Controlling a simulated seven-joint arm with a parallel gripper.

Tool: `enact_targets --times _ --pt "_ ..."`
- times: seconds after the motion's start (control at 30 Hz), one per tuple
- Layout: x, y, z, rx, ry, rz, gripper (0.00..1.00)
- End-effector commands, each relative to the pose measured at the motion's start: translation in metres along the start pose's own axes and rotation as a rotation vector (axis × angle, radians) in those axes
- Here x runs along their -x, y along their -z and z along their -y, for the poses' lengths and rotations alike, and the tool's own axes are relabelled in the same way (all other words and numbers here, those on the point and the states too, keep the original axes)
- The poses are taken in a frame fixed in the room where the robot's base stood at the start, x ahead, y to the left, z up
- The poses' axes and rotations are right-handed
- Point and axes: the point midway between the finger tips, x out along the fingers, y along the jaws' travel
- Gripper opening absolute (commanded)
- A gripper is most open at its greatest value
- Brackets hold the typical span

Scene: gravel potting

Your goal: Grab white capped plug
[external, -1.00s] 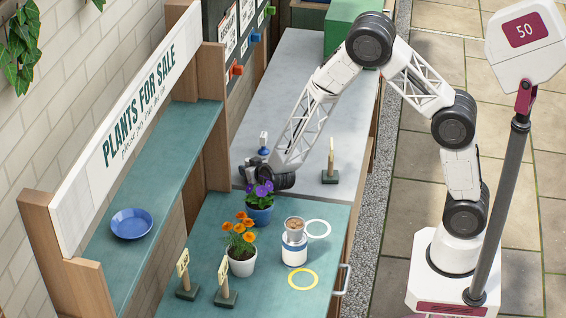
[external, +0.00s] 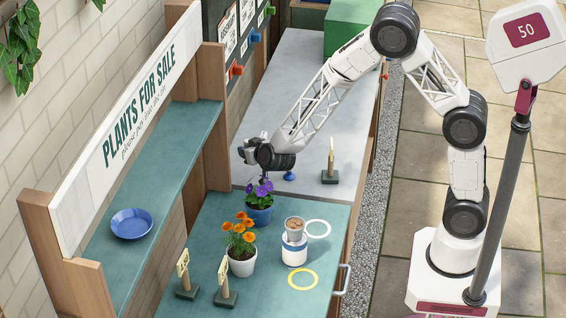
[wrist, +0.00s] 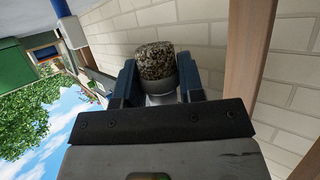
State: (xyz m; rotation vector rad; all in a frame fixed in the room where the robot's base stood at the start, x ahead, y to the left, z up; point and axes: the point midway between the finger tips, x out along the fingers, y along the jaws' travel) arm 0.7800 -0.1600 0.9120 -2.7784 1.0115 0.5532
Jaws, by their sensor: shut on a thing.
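My gripper (external: 247,151) is above the left edge of the grey bench in the external view, raised over the purple-flowered pot. In the wrist view, my gripper's dark blue jaws (wrist: 159,82) are closed on a rounded thing (wrist: 157,62) with a speckled, grainy end and a grey band. A pale patch shows between the jaws below it. I cannot tell whether this is the white capped plug. In the external view, my wrist and jaws hide the held thing. A small blue knobbed thing (external: 289,177) stands on the grey bench, right of my wrist.
A purple-flowered blue pot (external: 260,212), an orange-flowered white pot (external: 242,264) and a white-and-blue cup (external: 294,253) stand on the teal table (external: 205,225). White (external: 318,237) and yellow (external: 303,289) rings lie nearby. A signpost (external: 330,177) stands on the grey bench (external: 300,90). A blue plate (external: 132,224) lies on the shelf.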

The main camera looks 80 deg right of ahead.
Motion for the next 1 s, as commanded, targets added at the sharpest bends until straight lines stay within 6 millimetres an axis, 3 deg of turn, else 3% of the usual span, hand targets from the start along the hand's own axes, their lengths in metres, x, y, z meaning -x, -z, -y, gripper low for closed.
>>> enact_targets --times 0.27,1.0 --pt "0.007 0.016 0.000 0.000 0.000 0.000 0.13" --pt "0.007 0.017 0.000 0.000 0.000 0.000 0.13"
